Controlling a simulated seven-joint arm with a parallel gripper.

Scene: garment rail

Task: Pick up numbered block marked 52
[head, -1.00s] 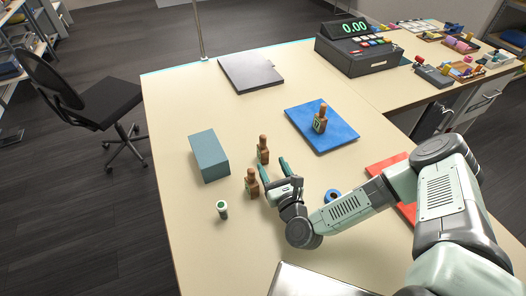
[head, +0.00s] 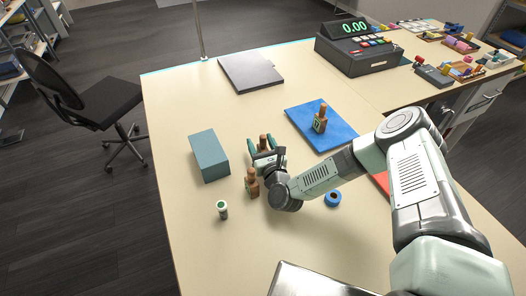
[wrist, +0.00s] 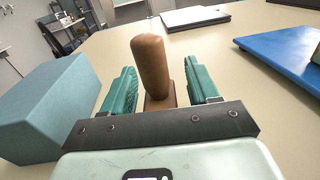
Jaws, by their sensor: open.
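Three brown bottle-shaped blocks show in the head view; I cannot read 52 on any of them. One block (head: 263,141) stands upright between the fingers of my gripper (head: 261,148). In the wrist view this block (wrist: 152,68) rises between the two green fingers of the gripper (wrist: 160,85), which are open with gaps on both sides. Its label is hidden. A second block (head: 252,183) stands upright just in front of the gripper. A third block (head: 320,119), with a dark label too small to read surely, stands on the blue mat (head: 334,138).
A blue-grey box (head: 209,156) stands left of the gripper. A red mat (head: 382,182) is partly behind my arm. A grey flat case (head: 251,73) and a cash register (head: 356,50) lie farther back.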

